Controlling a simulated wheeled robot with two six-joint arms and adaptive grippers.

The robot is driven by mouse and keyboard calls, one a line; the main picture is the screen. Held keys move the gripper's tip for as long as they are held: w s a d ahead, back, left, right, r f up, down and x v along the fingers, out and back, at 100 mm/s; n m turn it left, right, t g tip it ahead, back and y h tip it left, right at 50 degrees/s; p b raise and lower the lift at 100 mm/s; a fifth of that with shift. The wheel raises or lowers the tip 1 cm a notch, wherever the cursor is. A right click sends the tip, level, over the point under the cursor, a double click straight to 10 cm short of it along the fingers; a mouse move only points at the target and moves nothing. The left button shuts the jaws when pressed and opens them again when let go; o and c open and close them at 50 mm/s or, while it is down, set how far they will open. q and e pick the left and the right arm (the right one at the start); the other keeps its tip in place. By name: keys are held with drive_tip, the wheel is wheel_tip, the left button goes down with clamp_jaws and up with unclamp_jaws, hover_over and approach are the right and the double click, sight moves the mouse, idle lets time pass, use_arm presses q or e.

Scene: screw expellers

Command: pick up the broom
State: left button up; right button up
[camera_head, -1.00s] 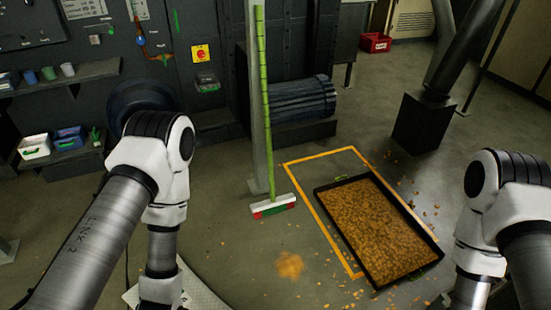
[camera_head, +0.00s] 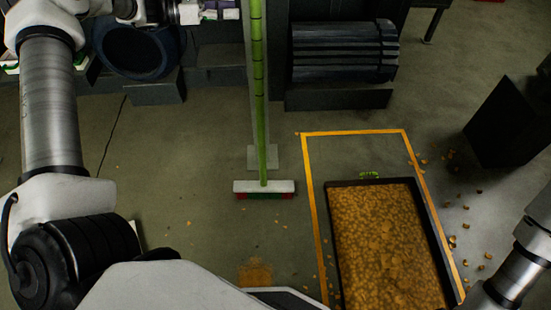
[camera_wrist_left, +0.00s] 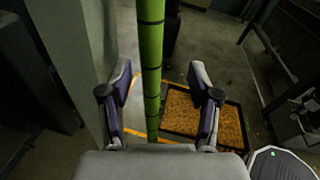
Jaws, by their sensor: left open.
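The broom (camera_head: 259,110) stands upright, its long green bamboo handle running up out of the top of the head view and its white, red and green head on the floor. My left gripper (camera_head: 222,11) is at the top of the head view, just left of the handle, open and empty. In the left wrist view the handle (camera_wrist_left: 150,60) shows in the gap between the two spread fingers of the gripper (camera_wrist_left: 161,84). The handle seems to be just ahead of the fingertips, not gripped. My right gripper is out of view.
A grey post (camera_head: 249,75) stands directly behind the broom. A black tray of orange-brown pieces (camera_head: 332,235) lies inside an orange floor outline, with pieces scattered around. A dark ribbed drum (camera_head: 343,52) is behind. The floor left of the broom is mostly clear.

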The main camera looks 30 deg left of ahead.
use_arm(q)
drive_tip(key=w+d+r+t, duration=0.1)
drive_tip(key=w+d+r, duration=0.2)
drive_tip(key=w, duration=0.3)
drive_tip(key=shift+d+h+b, duration=0.3)
drive_tip(key=shift+d+h, duration=0.1)
drive_tip(key=shift+s, duration=0.1)
drive_tip(key=shift+c, duration=0.7)
drive_tip(key=shift+r, duration=0.1)
clamp_jaws()
